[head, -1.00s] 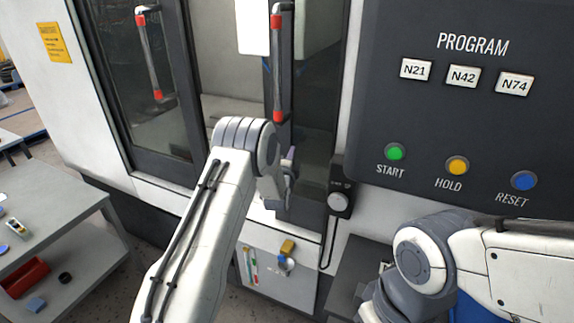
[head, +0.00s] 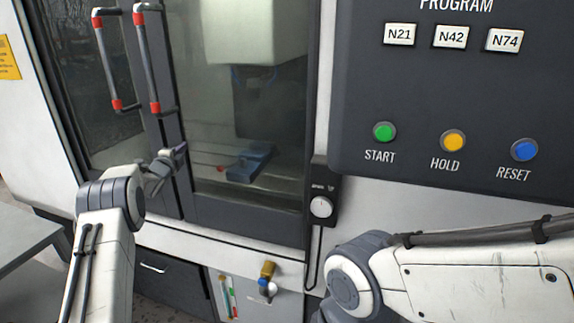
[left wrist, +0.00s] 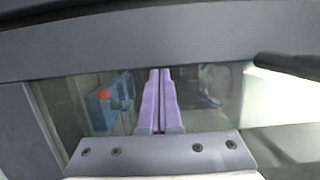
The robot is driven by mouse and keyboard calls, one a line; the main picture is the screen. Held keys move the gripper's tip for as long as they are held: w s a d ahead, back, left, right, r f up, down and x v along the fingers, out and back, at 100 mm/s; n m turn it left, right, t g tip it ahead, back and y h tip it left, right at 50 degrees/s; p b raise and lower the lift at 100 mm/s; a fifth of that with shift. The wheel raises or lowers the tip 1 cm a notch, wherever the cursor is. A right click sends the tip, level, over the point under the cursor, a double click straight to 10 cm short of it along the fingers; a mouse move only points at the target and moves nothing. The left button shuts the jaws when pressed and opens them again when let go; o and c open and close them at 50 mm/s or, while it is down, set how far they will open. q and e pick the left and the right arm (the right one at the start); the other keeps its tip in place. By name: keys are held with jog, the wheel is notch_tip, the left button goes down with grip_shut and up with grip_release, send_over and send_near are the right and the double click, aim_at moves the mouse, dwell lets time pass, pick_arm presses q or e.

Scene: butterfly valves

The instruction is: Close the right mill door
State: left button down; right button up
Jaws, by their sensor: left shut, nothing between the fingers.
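The right mill door (head: 175,150) is a dark framed panel with a large window. It stands beside the left mill door (head: 75,110), and their frames meet with no clear gap that I can see. Its upright grey handle with red ends (head: 147,62) is close to the left door's handle (head: 108,65). My left gripper (head: 181,150) is low at the right door's left frame, below the handle. In the left wrist view its purple fingers (left wrist: 160,75) are shut and empty, in front of the window; contact is unclear. My right gripper is out of view.
Behind the glass are a blue vise (head: 248,163) and a white machine head. A control panel with START (head: 384,132), HOLD and RESET buttons stands at the right. A dial box (head: 321,206) hangs beside the door. A grey table (head: 25,240) is at the lower left.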

pick_arm(q)
jog(key=shift+w+a, duration=0.15)
jog(key=shift+a, duration=0.35)
jog(key=shift+w+a, duration=0.15)
jog(key=shift+a, duration=0.35)
jog(key=shift+r, duration=0.1)
